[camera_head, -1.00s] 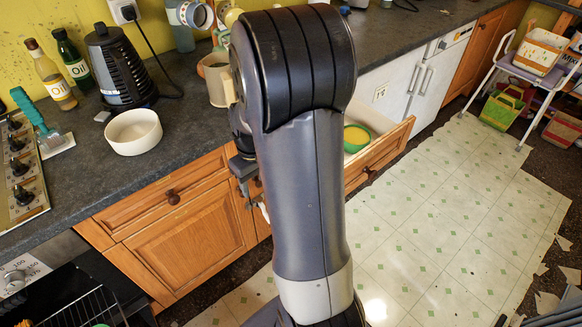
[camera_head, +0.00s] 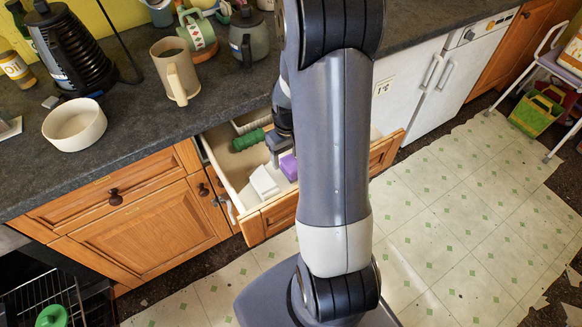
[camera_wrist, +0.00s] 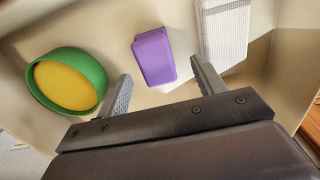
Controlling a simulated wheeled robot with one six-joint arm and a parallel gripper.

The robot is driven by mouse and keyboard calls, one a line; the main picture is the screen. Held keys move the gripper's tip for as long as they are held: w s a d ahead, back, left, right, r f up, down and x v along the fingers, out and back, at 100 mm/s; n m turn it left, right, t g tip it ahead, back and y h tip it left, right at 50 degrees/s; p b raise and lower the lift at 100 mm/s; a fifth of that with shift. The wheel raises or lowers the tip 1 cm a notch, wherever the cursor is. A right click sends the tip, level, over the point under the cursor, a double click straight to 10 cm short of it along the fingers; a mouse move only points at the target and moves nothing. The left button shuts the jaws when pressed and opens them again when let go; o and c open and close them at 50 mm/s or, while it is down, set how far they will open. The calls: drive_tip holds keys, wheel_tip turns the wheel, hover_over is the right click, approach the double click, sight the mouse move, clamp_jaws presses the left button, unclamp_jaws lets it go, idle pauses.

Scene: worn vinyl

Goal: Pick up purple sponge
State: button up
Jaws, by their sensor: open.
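The purple sponge (camera_head: 289,166) lies in the open drawer (camera_head: 248,212), partly hidden by my arm in the head view. In the wrist view the purple sponge (camera_wrist: 154,58) lies on the drawer floor just past the fingertips, roughly between them and apart from both. My gripper (camera_wrist: 161,69) is open and empty, pointing down into the drawer. In the head view my gripper (camera_head: 277,152) shows only in part, beside the sponge.
A green round container with a yellow inside (camera_wrist: 68,82) lies left of the sponge, and a white ribbed block (camera_wrist: 223,30) lies right of it. A green cylinder (camera_head: 249,139) lies deeper in the drawer. The drawer walls surround these things. Mugs (camera_head: 176,72) stand on the counter above.

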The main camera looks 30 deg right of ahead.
sight(291, 163)
drive_tip(key=f, duration=0.3)
drive_tip(key=shift+s+d+f, duration=0.25)
drive_tip(key=shift+f, duration=0.7)
drive_tip(key=c, duration=1)
